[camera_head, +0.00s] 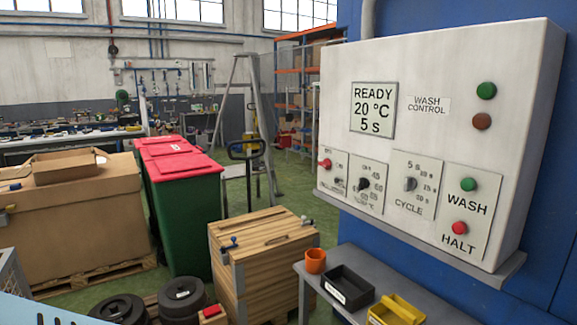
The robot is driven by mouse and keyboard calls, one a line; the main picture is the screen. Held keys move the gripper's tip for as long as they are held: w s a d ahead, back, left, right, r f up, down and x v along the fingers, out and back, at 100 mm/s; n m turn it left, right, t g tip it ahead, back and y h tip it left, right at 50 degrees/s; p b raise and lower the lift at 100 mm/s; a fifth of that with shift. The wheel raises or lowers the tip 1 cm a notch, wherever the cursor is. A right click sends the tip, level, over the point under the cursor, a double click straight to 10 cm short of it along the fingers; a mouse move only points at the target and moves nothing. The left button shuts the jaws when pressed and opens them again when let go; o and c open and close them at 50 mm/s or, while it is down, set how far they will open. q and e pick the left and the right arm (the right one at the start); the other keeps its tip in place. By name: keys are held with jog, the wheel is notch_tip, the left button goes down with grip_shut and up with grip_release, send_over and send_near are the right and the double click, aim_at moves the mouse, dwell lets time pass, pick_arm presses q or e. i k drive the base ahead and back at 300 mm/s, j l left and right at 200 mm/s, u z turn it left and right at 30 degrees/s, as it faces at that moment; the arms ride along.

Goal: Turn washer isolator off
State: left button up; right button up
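The white wash control box (460,60) is on the right, on a blue wall. Its leftmost small plate (343,161) carries a red knob (325,164) on its left side and a small dark part near its lower edge. The lettering there is too small to read surely, so I cannot tell whether this is the washer isolator or how it is set. The display (373,110) reads READY, 20 °C, 5 s. Neither of my grippers is in view.
Right of that plate are a black knob (363,184), the CYCLE knob (410,184), the green WASH button (468,184) and red HALT button (459,228). Below stands a grey table (437,303) with bins and an orange cup (315,260). A wooden crate (262,270) stands left of it.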

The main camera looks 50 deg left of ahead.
aim_at(326, 163)
jog(key=u, duration=1.3)
jog(key=i+j+z, duration=0.1)
jog(key=i, duration=0.35)
jog(key=i+j+z, duration=0.1)
jog(key=i, duration=0.35)
jog(key=i+j+z, duration=0.1)
jog(key=i+j, duration=0.15)
jog(key=i, duration=0.2)
jog(key=i+j+z, duration=0.1)
jog(key=i, duration=0.35)
jog(key=j, duration=0.1)
